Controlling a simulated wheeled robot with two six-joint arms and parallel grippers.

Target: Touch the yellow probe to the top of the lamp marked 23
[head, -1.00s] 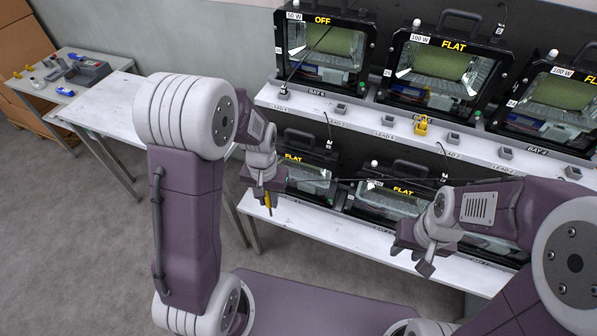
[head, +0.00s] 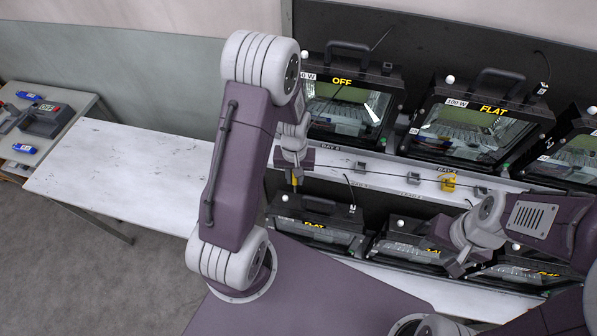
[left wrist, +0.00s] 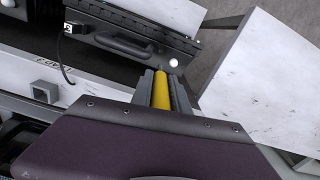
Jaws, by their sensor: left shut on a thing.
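My left gripper (head: 294,176) is shut on the yellow probe (head: 294,184), which points down near the left end of the lamp rack. In the left wrist view the probe (left wrist: 161,92) lies between the gripper fingers (left wrist: 160,86). Beyond its tip is a black lamp housing (left wrist: 120,28) with a handle and a white knob (left wrist: 173,62). In the head view the lower left lamp (head: 318,222) reads FLAT and is just below the probe; contact is not visible. Upper lamps read OFF (head: 345,100) and FLAT (head: 478,118). I cannot read a 23 anywhere. My right gripper (head: 456,264) is before the lower lamps, its jaws unclear.
A white shelf (head: 340,166) with small grey sockets and a yellow block (head: 448,183) runs between the lamp rows. A bare white table (head: 115,165) stands to the left. A side table (head: 75,125) holds a grey device and blue items. Cables hang among the lamps.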

